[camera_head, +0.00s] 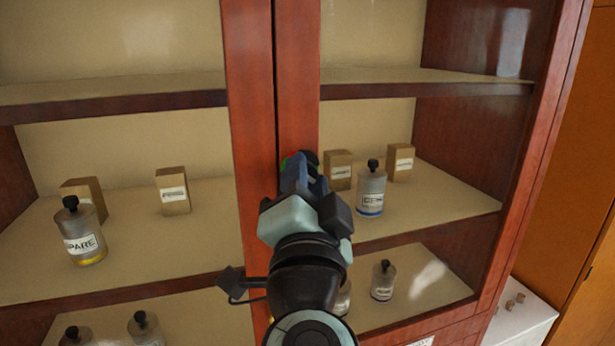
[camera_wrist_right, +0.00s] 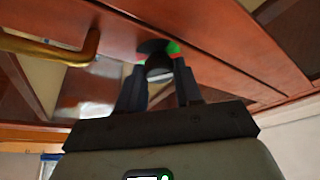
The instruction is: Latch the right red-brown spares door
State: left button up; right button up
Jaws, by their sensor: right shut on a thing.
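The right red-brown spares door (camera_head: 297,80) has a glass pane and stands beside the left door (camera_head: 247,90), with a narrow dark seam between their frames. Both look closed or nearly so. My right gripper (camera_head: 303,168) is at the right door's inner frame, its fingers shut on a dark round latch knob (camera_wrist_right: 158,68). Red and green marks show around the knob's base. In the head view the gripper hides most of the knob. A brass handle (camera_wrist_right: 60,52) shows on the wood left of the fingers in the right wrist view. My left gripper is out of view.
Behind the glass, shelves hold small boxes (camera_head: 172,190) and bottles with black caps (camera_head: 371,190). A white surface with small bits on it (camera_head: 522,312) stands at lower right, beside an orange-brown wooden panel (camera_head: 590,220).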

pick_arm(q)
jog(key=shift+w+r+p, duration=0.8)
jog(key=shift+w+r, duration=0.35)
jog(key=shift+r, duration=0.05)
pick_arm(e)
jog(key=shift+a+r+m+g+h, duration=0.1)
jog(key=shift+m+g+h, duration=0.3)
jog(key=shift+m, duration=1.3)
jog(key=shift+d+r+m+g+h, duration=0.15)
jog(key=shift+m+g, duration=0.6)
jog(key=shift+m, duration=0.95)
jog(key=shift+a+f+m+g+h, duration=0.2)
jog(key=shift+m+g, duration=0.35)
jog(key=shift+m, duration=1.15)
jog(key=shift+r, duration=0.15)
jog(key=o, duration=1)
jog(key=shift+o, duration=0.2)
